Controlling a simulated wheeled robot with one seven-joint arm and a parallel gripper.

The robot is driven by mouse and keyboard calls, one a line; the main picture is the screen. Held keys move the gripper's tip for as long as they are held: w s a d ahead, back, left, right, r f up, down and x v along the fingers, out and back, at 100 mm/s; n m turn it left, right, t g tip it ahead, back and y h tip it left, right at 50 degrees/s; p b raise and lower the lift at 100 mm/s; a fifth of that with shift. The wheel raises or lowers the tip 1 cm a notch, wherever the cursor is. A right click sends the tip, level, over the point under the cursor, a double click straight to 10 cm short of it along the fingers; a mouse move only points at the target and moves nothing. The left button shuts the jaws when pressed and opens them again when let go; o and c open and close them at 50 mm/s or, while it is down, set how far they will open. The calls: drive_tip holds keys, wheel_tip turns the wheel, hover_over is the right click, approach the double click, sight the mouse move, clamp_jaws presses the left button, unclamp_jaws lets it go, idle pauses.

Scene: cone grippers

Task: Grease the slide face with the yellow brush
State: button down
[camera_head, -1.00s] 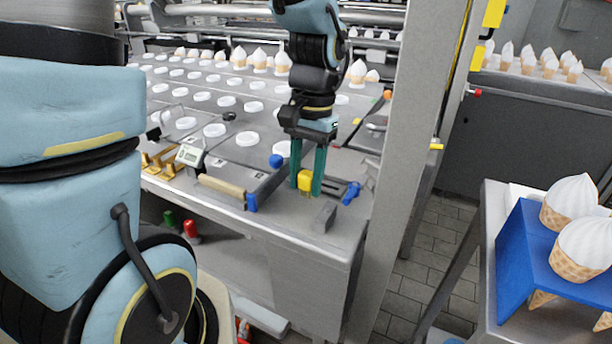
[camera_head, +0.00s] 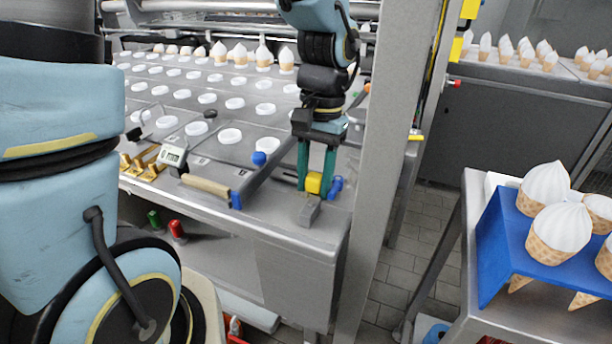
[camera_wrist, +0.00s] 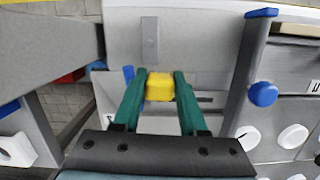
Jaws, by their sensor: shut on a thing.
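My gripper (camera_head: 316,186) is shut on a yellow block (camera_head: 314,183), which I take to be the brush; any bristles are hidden. In the wrist view the yellow brush (camera_wrist: 160,87) sits between the green fingertips. It is at the front right of the steel table (camera_head: 275,225). A small grey block (camera_head: 310,212) lies just in front of and below the brush in the head view, and shows as a grey bar (camera_wrist: 150,40) beyond the brush in the wrist view. I cannot tell whether they touch. I cannot tell for sure which surface is the slide face.
A grey rail with a blue knob (camera_head: 259,158) lies left of my gripper. A blue part (camera_head: 335,187) is close on its right. A steel post (camera_head: 385,150) stands farther right. Cones stand in a blue holder (camera_head: 492,240) on the side table.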

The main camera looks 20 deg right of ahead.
drive_tip(key=shift+s+d, duration=0.75)
drive_tip(key=shift+d, duration=0.1)
drive_tip(key=shift+p, duration=0.3)
drive_tip(key=shift+w+a+p, duration=0.7)
drive_tip(key=shift+w+a, duration=1.1)
drive_tip(key=shift+a, duration=0.15)
drive_tip(key=shift+w+a+f, duration=0.2)
drive_tip(key=shift+w+a, duration=0.4)
drive_tip(key=shift+a, duration=0.1)
drive_tip(key=shift+r, duration=0.1)
wheel_tip(320, 180, up, 6)
drive_tip(key=p, duration=0.5)
drive_tip(key=shift+p, duration=0.4)
